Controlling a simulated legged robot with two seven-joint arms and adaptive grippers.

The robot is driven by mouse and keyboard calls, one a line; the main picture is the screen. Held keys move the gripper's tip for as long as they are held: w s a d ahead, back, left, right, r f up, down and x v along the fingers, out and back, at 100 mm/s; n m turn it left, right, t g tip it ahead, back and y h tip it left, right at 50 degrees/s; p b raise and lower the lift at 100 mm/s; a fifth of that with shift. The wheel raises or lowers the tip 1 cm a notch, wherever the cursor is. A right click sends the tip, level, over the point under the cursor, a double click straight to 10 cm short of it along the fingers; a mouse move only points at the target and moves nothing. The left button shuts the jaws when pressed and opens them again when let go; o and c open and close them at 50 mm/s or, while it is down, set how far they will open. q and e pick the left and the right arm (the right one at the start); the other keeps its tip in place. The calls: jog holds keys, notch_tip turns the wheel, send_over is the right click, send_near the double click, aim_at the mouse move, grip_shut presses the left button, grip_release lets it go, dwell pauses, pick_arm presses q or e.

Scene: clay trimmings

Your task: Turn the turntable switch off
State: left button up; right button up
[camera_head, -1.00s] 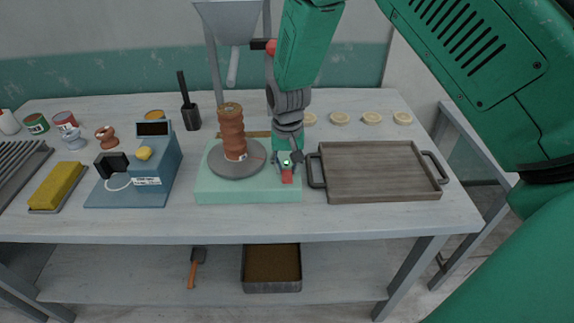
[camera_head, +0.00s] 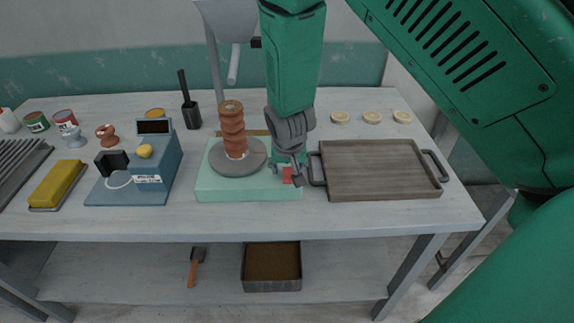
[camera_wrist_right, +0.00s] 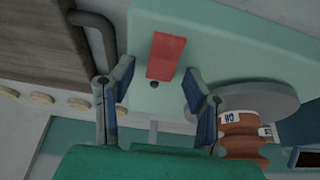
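The turntable has a mint-green base (camera_head: 215,188) and a grey round disc (camera_head: 222,169). A ribbed brown clay column (camera_head: 233,130) stands upright on the disc. The red switch (camera_head: 289,176) is on the right part of the base, partly covered by my right gripper (camera_head: 287,172). In the right wrist view the switch (camera_wrist_right: 166,56) lies just beyond and between the two spread fingers of my right gripper (camera_wrist_right: 158,88), which is open and empty. I cannot tell whether a finger touches the switch. My left gripper is out of view.
A wooden tray (camera_head: 380,170) with dark handles stands close to the right of the base. A blue scale (camera_head: 160,160) and a yellow sponge-like block (camera_head: 58,184) are to the left. Pale discs (camera_head: 371,117) lie at the back. The table front (camera_head: 300,220) is clear.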

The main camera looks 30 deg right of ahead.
jog(key=shift+r, duration=0.1)
jog(key=shift+r, duration=0.2)
jog(key=v, duration=1.1)
jog(key=shift+a+r, duration=0.15)
jog(key=shift+a, duration=0.05)
jog(key=shift+s, duration=0.1)
